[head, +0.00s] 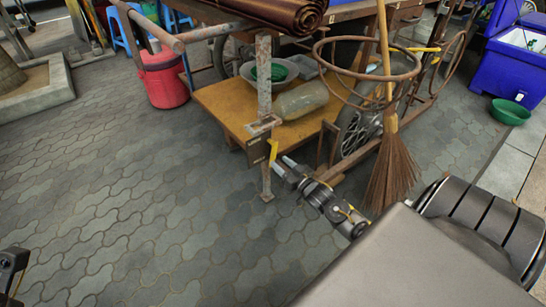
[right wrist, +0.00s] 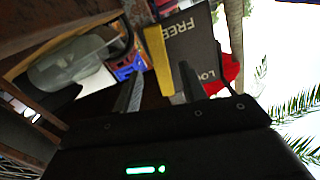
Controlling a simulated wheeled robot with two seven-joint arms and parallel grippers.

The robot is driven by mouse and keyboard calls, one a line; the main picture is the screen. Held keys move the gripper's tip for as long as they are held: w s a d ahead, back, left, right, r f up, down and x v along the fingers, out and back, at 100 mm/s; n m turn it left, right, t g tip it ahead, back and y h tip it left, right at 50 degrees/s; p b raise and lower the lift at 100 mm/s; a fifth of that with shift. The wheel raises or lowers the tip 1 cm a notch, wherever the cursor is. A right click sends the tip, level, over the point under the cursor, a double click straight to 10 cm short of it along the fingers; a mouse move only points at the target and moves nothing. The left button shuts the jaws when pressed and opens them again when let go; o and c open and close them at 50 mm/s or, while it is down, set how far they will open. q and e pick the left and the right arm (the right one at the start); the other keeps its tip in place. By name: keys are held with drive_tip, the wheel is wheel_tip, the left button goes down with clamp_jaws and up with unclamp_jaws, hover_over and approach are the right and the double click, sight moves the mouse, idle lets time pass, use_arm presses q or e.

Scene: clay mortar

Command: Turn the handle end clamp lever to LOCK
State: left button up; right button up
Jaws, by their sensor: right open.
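The yellow clamp lever (head: 273,151) hangs at a dark plate (head: 257,150) on the rusty upright post of the cart. In the right wrist view the lever (right wrist: 158,58) lies beside the word FREE on the dark plate (right wrist: 200,52); a second word starting "LO" is partly hidden by a finger. My right gripper (head: 283,167) is open, its fingertips close to the lever. In the wrist view the lever appears between the two fingers; I cannot tell whether they touch it. A dark part of my left gripper (head: 12,264) shows at the lower left edge, cut off.
The cart's wooden deck (head: 225,105) carries a bowl and a clear sack (head: 303,100). A red bucket (head: 164,78) stands at left. Paved floor in front is clear.

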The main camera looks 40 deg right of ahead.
sight(274, 157)
drive_tip(key=shift+w+b, duration=0.9)
drive_tip(key=shift+w, duration=1.8)
clamp_jaws()
